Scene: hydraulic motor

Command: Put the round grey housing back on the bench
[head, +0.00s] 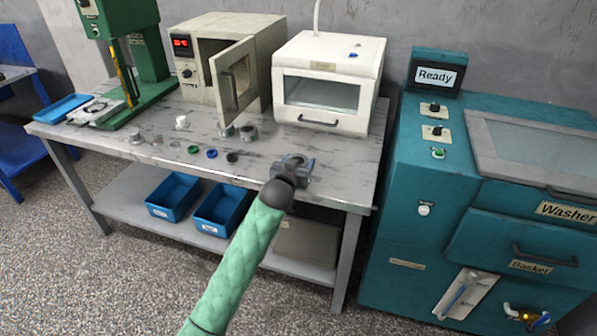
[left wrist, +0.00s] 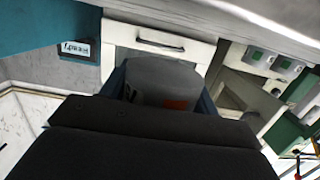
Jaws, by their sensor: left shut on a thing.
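My left gripper (head: 293,166) is over the front right part of the grey bench (head: 340,165) in the head view. It is shut on the round grey housing, which is mostly hidden by the gripper there. In the left wrist view the housing (left wrist: 165,75) sits between the fingers as a smooth grey cylinder with a small orange-red patch low on its side. Whether it touches the bench top cannot be told. My right gripper is not in view.
Several small parts lie on the bench, among them a green ring (head: 193,149), a blue ring (head: 211,153) and a black ring (head: 232,157). An oven with its door (head: 234,80) open and a white cabinet (head: 330,80) stand behind. The teal washer (head: 400,190) stands right of the bench.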

